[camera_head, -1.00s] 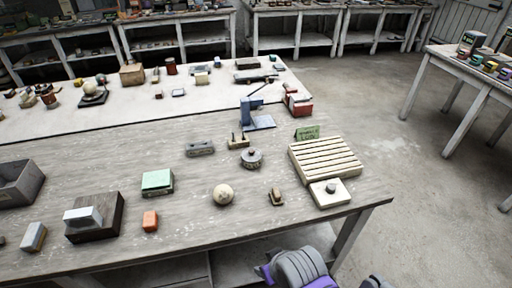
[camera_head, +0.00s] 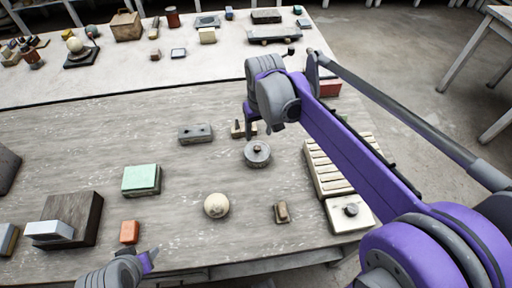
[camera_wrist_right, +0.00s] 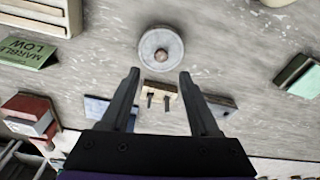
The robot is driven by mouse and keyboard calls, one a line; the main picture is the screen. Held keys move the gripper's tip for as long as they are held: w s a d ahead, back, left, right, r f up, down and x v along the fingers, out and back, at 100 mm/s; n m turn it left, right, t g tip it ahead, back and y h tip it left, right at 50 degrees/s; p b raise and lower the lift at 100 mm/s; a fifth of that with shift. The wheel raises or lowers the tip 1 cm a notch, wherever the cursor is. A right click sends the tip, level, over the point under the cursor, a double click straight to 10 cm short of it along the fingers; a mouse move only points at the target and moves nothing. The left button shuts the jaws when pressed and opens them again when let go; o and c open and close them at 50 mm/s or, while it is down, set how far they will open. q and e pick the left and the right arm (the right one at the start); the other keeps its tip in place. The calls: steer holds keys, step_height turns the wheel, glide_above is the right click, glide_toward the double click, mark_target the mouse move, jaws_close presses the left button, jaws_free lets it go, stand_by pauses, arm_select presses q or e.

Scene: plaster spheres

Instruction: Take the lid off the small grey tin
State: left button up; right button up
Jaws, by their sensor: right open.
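The small grey tin (camera_head: 257,155) is round, with its lid on and a brown knob at the lid's centre. It stands on the near grey table and also shows from above in the right wrist view (camera_wrist_right: 161,50). My right gripper (camera_wrist_right: 158,76) is open and empty above the table; in the head view it (camera_head: 250,130) hangs just behind the tin. In the wrist view the tin lies ahead of the fingertips, not between them. My left gripper (camera_head: 140,265) shows only partly at the bottom edge; its jaws cannot be made out.
A wooden block with two pegs (camera_wrist_right: 160,92) lies below the right fingers. A grey block (camera_head: 195,134) is left of the tin, a cream ball (camera_head: 216,205) in front, a slatted rack (camera_head: 322,175) to the right. Bare table lies between tin and ball.

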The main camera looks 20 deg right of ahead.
mark_target(257, 147)
step_height(257, 147, down, 2)
steer(key=shift+s+a, duration=0.1)
steer(key=shift+w+f, duration=0.25)
steer(key=shift+f, duration=1.15)
steer(key=shift+w+f, duration=0.2)
steer(key=shift+f, duration=1.15)
jaws_close()
